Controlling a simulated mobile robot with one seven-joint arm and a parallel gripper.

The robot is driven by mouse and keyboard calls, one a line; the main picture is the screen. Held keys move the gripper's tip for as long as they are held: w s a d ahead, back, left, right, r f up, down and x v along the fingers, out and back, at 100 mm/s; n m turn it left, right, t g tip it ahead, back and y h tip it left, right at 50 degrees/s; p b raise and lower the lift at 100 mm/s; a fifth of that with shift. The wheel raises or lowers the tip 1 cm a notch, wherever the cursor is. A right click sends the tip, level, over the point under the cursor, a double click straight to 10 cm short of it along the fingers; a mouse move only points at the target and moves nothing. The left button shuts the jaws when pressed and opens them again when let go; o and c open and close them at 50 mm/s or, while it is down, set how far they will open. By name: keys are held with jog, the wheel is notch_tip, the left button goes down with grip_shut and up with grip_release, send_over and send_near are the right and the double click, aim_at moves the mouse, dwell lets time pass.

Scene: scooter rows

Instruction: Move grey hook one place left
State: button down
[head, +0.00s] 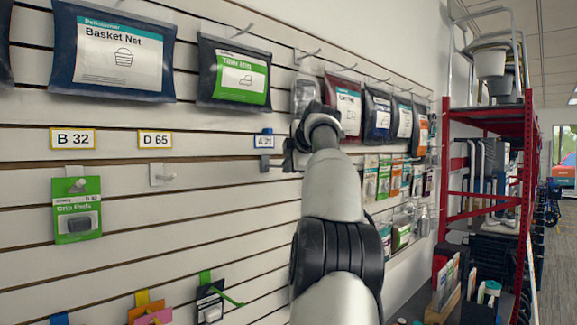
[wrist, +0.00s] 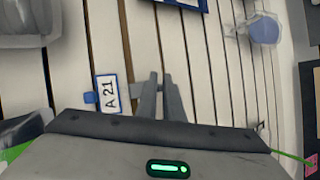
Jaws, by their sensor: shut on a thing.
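The grey hook (head: 264,164) is on the slatted wall just below the blue-edged A 21 label (head: 264,141); only a small part shows. My gripper (head: 287,161) is at the wall beside it, its jaws closed on the hook. In the wrist view the two grey fingers (wrist: 160,98) point at the wall beside the A 21 label (wrist: 108,93), and most of the hook is hidden by them. To the left, an empty white hook (head: 162,176) sits under the yellow-edged D 65 label (head: 155,140).
A white hook with green Grip Pads (head: 77,212) hangs under the B 32 label (head: 73,139). Basket Net (head: 120,52) and a green-labelled pack (head: 235,74) hang above. More packs hang to the right, close to my arm. A red shelf rack (head: 487,120) stands further right.

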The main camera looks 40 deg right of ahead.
jog(key=shift+s, duration=0.2)
jog(key=shift+s+b, duration=0.35)
jog(key=shift+b, duration=0.05)
jog(key=shift+s+f, duration=0.1)
jog(key=shift+s, duration=0.1)
jog(key=shift+s+r+b, duration=0.15)
jog(key=shift+s+b, duration=0.55)
jog(key=shift+s, duration=0.65)
jog(key=shift+s+r+b, duration=0.1)
jog(key=shift+s+b, duration=0.6)
jog(key=shift+s, duration=0.65)
dwell(0.6)
jog(key=shift+a, duration=0.1)
jog(key=a+b, duration=0.8)
jog(key=a, duration=0.8)
jog(key=shift+a+f+b, duration=0.25)
jog(key=shift+a+b, duration=0.1)
jog(key=shift+a, duration=0.05)
dwell(1.2)
jog(key=shift+r+p, duration=0.1)
jog(key=shift+p, duration=0.3)
